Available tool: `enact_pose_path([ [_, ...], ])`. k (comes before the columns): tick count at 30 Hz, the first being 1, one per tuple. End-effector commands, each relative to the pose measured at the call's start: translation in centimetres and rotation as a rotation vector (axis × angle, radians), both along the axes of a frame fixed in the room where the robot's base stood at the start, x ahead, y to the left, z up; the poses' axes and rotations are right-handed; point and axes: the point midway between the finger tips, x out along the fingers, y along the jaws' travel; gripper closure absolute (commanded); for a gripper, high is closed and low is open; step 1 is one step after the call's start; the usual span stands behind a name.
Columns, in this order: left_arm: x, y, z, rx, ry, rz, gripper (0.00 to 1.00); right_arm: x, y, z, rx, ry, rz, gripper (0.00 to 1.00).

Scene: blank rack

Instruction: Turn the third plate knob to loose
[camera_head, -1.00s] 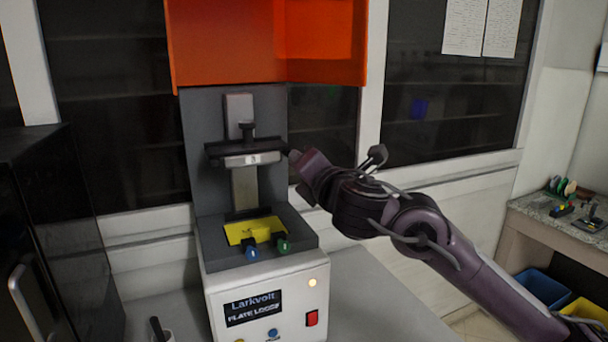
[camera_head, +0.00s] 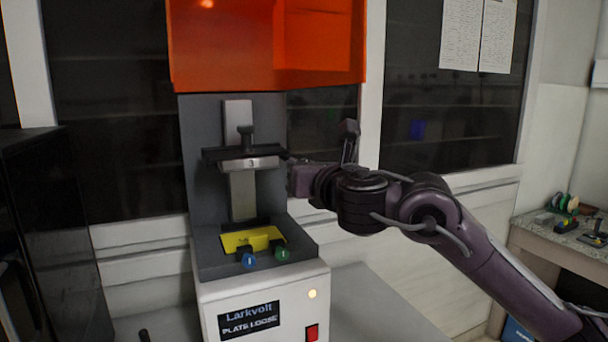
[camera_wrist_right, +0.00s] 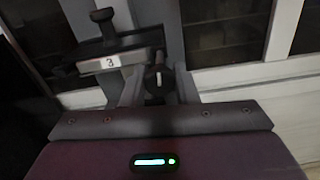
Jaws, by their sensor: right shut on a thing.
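The printer (camera_head: 225,300) stands at centre-left; its screen (camera_head: 249,319) reads "Larkvolt PLATE LOOSE". The carriage marked 3 (camera_head: 249,164) sits on its column, and the marking also shows in the right wrist view (camera_wrist_right: 110,62). A dark side knob with a white line (camera_wrist_right: 157,78) is between my right gripper's fingers in the wrist view. My right gripper (camera_head: 291,163) reaches the carriage's right end from the right and is shut on this knob. In the head view the gripper hides the knob. My left gripper is not in view.
An orange cover (camera_head: 225,45) is raised above the printer. A dark cabinet (camera_head: 50,230) stands close on the left.

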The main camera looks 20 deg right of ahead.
Motion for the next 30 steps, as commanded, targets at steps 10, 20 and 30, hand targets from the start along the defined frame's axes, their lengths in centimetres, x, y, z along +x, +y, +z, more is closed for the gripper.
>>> enact_pose_path([
  [10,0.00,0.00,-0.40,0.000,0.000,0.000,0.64,0.02,0.04,-0.20,-0.061,0.002,0.001,0.96],
  [20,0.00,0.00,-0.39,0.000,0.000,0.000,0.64,0.02,0.05,-0.19,-0.061,0.002,0.001,0.96],
  [30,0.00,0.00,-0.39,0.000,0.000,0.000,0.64,0.00,0.02,-0.07,-0.058,0.000,0.001,0.55],
])
